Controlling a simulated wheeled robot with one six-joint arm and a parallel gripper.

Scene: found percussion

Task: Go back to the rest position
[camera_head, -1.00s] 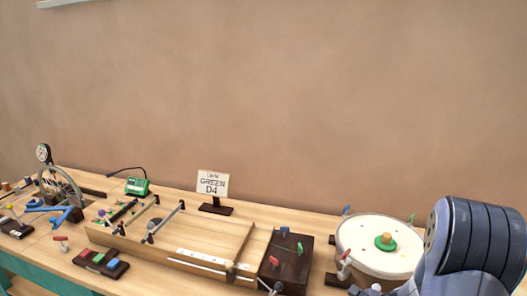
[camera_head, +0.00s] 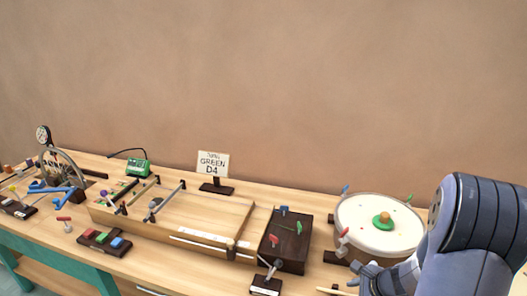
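My arm (camera_head: 478,225) fills the lower right corner as a large blue-grey link. Its lower end, with what looks like my gripper (camera_head: 370,277), is beside the drum's front edge and low over the bench. It is small and partly cut by the frame's bottom edge, so I cannot tell whether the fingers are open or shut. No held object is clearly visible. The round drum (camera_head: 365,222) has a pale top with a green and orange knob (camera_head: 383,220) on it. My arm hides part of the drum's right side.
A plain wall stands behind.

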